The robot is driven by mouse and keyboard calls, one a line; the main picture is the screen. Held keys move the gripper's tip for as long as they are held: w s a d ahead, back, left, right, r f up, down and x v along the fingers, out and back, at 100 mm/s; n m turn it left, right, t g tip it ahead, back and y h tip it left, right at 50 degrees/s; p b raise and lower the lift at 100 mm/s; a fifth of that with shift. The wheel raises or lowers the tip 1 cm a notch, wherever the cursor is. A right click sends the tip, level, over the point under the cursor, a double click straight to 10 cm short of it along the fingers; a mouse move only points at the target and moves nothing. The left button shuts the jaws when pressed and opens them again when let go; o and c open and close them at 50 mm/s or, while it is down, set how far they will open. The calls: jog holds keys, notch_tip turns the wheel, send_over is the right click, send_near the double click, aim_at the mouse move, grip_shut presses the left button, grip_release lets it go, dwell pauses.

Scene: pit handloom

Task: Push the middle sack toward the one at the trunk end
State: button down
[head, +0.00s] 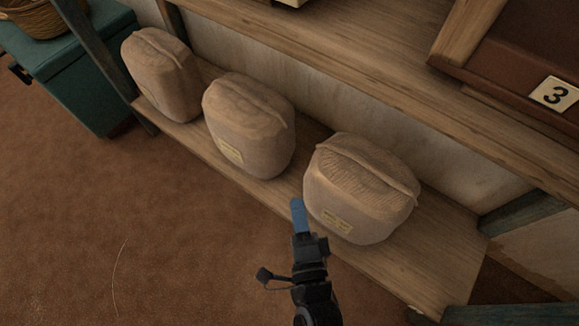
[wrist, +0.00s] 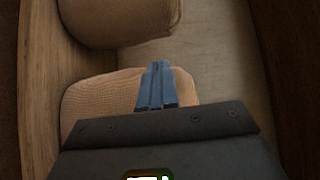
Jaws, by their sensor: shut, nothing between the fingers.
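Three tan cloth sacks stand in a row on a low wooden shelf. The middle sack (head: 245,125) has a small yellow label low on its front. The left sack (head: 163,75) stands beside the teal trunk (head: 85,85), with a gap between it and the middle sack. The right sack (head: 365,185) stands apart from the middle one. My gripper (head: 298,203) is shut and empty, its blue fingers at the right sack's front left side. In the wrist view the shut fingers (wrist: 157,80) overlap a sack (wrist: 95,97), with another sack (wrist: 118,20) farther up; I cannot tell contact.
The low shelf board (head: 400,262) has bare room at its right end. A wider wooden shelf (head: 370,60) overhangs the sacks from behind. A brown case with a "3" tag (head: 555,93) sits on it. A basket (head: 35,18) rests on the trunk. Brown floor in front is clear.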

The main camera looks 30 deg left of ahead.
aim_at(243, 143)
jog(key=shift+s+a+b+x, duration=0.35)
jog(key=shift+a+b+x, duration=0.1)
jog(key=shift+x, duration=1.7)
jog(key=shift+s+a+b+x, duration=0.35)
jog(key=shift+b+x, duration=0.1)
jog(key=shift+x, duration=1.65)
jog(key=shift+s+a+b+x, duration=0.3)
jog(key=shift+a+b+x, duration=0.15)
jog(key=shift+x, duration=1.7)
jog(key=a, duration=1)
jog(key=shift+w+r, duration=0.1)
jog(key=shift+w, duration=0.3)
jog(key=shift+d, duration=0.15)
